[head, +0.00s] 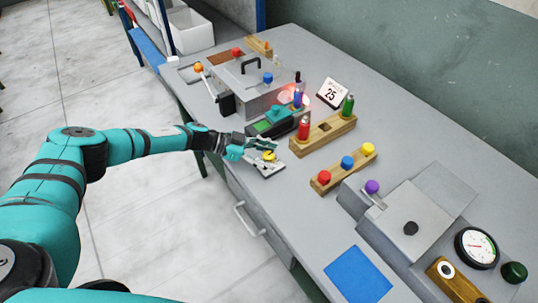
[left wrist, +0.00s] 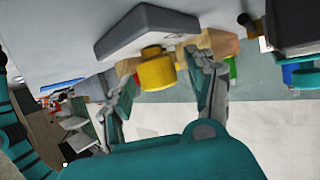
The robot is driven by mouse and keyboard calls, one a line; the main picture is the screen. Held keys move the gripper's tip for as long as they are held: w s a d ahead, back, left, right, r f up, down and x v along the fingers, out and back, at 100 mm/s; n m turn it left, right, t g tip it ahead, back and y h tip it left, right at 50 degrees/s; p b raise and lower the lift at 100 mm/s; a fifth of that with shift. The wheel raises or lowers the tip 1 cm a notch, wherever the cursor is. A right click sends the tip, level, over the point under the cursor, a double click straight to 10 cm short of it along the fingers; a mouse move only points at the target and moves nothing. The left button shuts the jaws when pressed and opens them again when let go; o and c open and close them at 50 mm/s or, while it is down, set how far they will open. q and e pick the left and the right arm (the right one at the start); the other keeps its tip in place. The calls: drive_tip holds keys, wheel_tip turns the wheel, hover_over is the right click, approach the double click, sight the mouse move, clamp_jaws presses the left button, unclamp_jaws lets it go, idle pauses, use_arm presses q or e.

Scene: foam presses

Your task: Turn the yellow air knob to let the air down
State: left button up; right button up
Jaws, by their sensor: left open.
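The yellow air knob (head: 269,156) sits on a small light grey base (head: 267,170) near the bench's front edge. In the left wrist view the knob (left wrist: 157,73) is a yellow cylinder sticking out from a grey wedge-shaped base (left wrist: 145,30). My left gripper (head: 258,148) is at the knob, its fingers partly hiding it in the head view. In the left wrist view the left gripper (left wrist: 165,76) is open, one finger on each side of the knob, with gaps showing. My right gripper is not in view.
A green and black device (head: 272,124) stands just behind the knob. Wooden blocks with coloured pegs (head: 322,136) and coloured knobs (head: 344,170) are to the right. A grey press (head: 262,85) is further back. A blue mat (head: 358,274) lies at the front right.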

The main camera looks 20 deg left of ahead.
use_arm(q)
drive_tip(key=v, duration=1.1)
drive_tip(key=shift+s+a+r, duration=0.1)
drive_tip(key=shift+a, duration=0.2)
